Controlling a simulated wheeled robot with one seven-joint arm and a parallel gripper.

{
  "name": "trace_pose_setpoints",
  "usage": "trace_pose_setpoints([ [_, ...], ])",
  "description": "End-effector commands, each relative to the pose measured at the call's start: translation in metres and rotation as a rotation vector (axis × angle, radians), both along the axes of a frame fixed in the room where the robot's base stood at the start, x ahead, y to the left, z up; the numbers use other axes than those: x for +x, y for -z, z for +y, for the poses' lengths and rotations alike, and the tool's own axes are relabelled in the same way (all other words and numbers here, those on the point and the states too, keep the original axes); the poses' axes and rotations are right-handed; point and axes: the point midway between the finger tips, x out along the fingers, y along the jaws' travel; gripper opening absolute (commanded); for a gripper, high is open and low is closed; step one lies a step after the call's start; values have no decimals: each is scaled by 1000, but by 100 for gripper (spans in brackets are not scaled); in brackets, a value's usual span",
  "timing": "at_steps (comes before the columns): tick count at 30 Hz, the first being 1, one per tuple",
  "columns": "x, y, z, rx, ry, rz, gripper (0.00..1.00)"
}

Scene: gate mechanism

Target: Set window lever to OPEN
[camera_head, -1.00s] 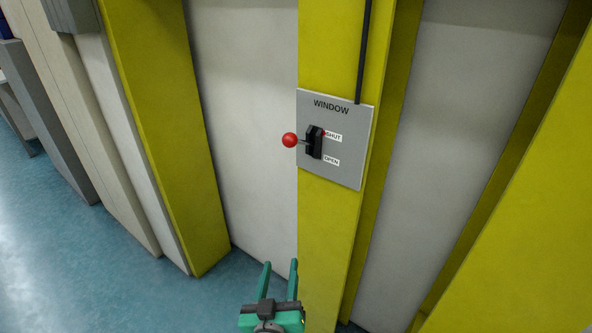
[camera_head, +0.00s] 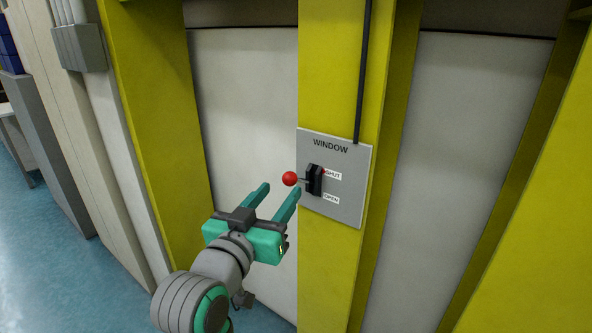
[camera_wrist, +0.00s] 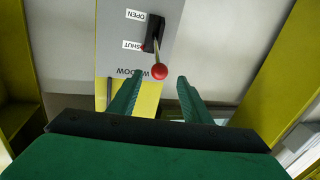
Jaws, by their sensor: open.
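The window lever has a red ball knob (camera_head: 290,179) on a thin rod that comes out of a black slotted housing (camera_head: 314,180). The housing sits on a grey plate (camera_head: 345,210) marked WINDOW, with SHUT above OPEN. The lever is near the SHUT label. My gripper (camera_head: 278,194) is open and empty, just below and left of the knob in the head view. In the wrist view the plate appears upside down. There the red knob (camera_wrist: 160,72) shows between the two green fingers (camera_wrist: 155,88), just beyond their tips. I see no contact with it.
The plate is fixed to a yellow post (camera_head: 330,265). A dark cable (camera_head: 364,70) runs down to the plate's top. White panels (camera_head: 240,110) stand on both sides of the post, set back. Blue floor (camera_head: 60,270) is free at the left.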

Motion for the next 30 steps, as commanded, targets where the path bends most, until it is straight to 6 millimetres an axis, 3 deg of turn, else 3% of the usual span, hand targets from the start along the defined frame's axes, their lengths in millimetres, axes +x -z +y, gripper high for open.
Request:
trace_pose_setpoints([
  [7, 14, -4, -7, 6, 7, 1, 44],
  [21, 86, -4, -34, 5, 6, 0, 44],
  [30, 100, -4, -39, 6, 4, -1, 44],
])
